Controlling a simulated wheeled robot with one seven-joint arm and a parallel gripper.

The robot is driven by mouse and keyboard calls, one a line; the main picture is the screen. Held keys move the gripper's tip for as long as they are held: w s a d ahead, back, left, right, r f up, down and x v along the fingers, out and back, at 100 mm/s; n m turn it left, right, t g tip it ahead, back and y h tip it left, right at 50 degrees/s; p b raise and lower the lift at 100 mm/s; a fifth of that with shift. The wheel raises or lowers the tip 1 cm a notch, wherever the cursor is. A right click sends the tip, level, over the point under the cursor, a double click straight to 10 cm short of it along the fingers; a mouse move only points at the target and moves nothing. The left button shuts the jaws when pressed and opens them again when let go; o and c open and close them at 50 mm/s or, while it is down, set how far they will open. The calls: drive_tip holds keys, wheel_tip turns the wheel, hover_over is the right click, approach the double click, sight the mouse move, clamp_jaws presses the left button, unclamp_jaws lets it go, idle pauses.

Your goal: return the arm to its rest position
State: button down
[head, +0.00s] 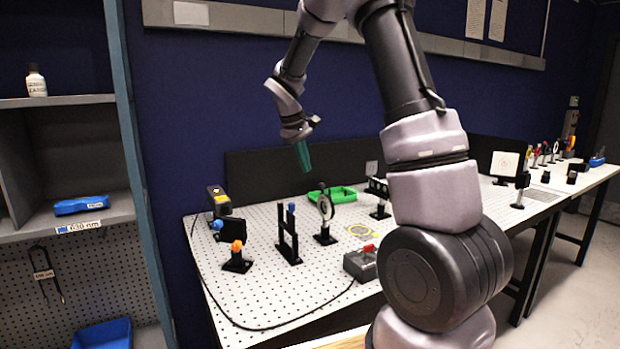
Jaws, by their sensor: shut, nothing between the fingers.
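My arm (422,170) rises from the lower right, bends at the top of the head view and comes down on the left side. My gripper (304,157), with teal fingers, hangs above the perforated optical table, pointing down. It is shut and holds nothing. It is clear of the table and of the parts below it. My upper arm hides part of the back wall and of the table's right side.
Mounted optics such as a round-lens post (325,207) and a black frame (289,240) stand on the white perforated table (290,297). A green tray (340,195) lies behind. A grey box with a red switch (361,262) sits in front. Shelves (62,222) stand left.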

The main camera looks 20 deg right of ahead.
drive_tip(key=s+r+m+t+y, duration=0.2)
drive_tip(key=s+r+m+y, duration=0.15)
drive_tip(key=s+r, duration=1)
drive_tip(key=s+a+m+t+y, duration=0.2)
drive_tip(key=s+m, duration=0.3)
drive_tip(key=s, duration=1.1)
drive_tip(key=shift+a+t, duration=0.4)
drive_tip(key=shift+t, duration=0.4)
